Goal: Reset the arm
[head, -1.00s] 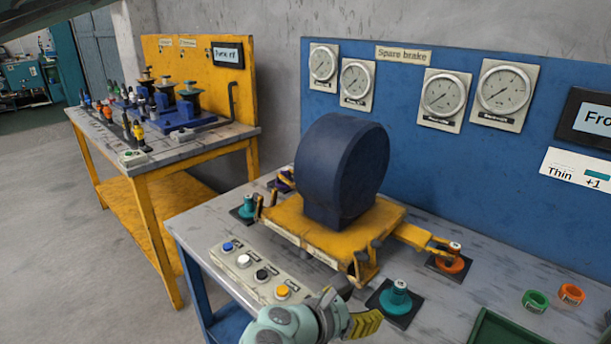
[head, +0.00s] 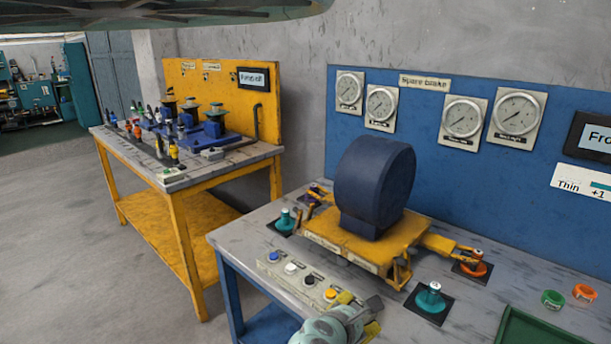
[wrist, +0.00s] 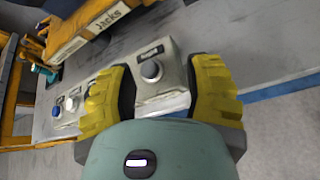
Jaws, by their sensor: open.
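My gripper (head: 358,314) is at the front edge of the blue-backed bench, low in the head view. Its two yellow fingers are apart with nothing held between them. In the wrist view the open fingers (wrist: 163,95) appear on either side of the end of the grey button box, with a dark round button (wrist: 151,71) between them. I cannot tell whether the fingers touch the box.
A dark blue round-topped block (head: 374,190) stands on a yellow jack frame (head: 365,247) behind the box. Teal knobs (head: 431,297) and an orange knob (head: 474,263) stand around it. Green and orange rings (head: 552,299) lie at right. A yellow bench (head: 190,190) stands at left; floor there is clear.

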